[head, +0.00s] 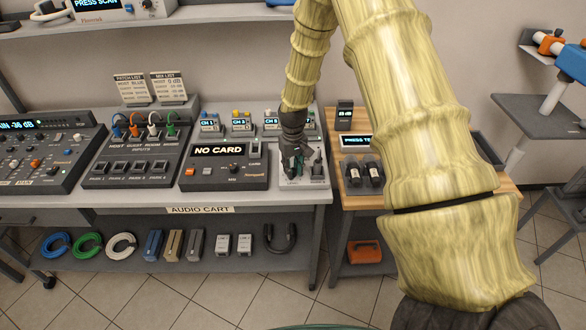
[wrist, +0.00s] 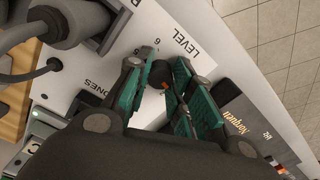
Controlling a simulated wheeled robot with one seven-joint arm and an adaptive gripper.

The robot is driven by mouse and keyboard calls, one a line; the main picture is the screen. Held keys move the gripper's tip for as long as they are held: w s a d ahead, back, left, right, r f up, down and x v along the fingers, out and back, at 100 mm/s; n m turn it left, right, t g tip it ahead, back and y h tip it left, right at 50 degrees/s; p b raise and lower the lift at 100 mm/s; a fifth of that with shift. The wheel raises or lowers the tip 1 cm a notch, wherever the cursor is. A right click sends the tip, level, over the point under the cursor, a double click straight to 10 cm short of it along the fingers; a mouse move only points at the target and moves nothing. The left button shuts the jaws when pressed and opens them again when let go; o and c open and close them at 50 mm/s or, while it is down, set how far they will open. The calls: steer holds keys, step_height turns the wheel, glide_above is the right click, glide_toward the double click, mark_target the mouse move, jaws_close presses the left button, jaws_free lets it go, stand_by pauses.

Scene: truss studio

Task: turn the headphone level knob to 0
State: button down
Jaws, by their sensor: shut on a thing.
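The headphone level knob (wrist: 159,73) is a small dark knob on a pale panel in the wrist view, beside the printed word LEVEL and a numeral that looks like 6. My gripper (wrist: 157,80) has its teal-padded fingers shut on the knob, one on each side. The knob's pointer and its setting are not clear, as the fingers cover much of the dial. In the head view my gripper (head: 293,167) points down at the pale headphone panel (head: 318,182) at the right end of the cart, and it hides the knob.
A recorder reading NO CARD (head: 222,167) is just left of my gripper.

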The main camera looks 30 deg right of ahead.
steer(key=n, duration=0.5)
steer(key=shift+w+r+n, duration=0.15)
steer(key=shift+n, duration=0.15)
steer(key=n, duration=0.5)
steer(key=shift+p, duration=0.3)
steer(key=shift+n, duration=0.3)
steer(key=c, duration=1.2)
jaws_free()
step_height(320, 180, up, 12)
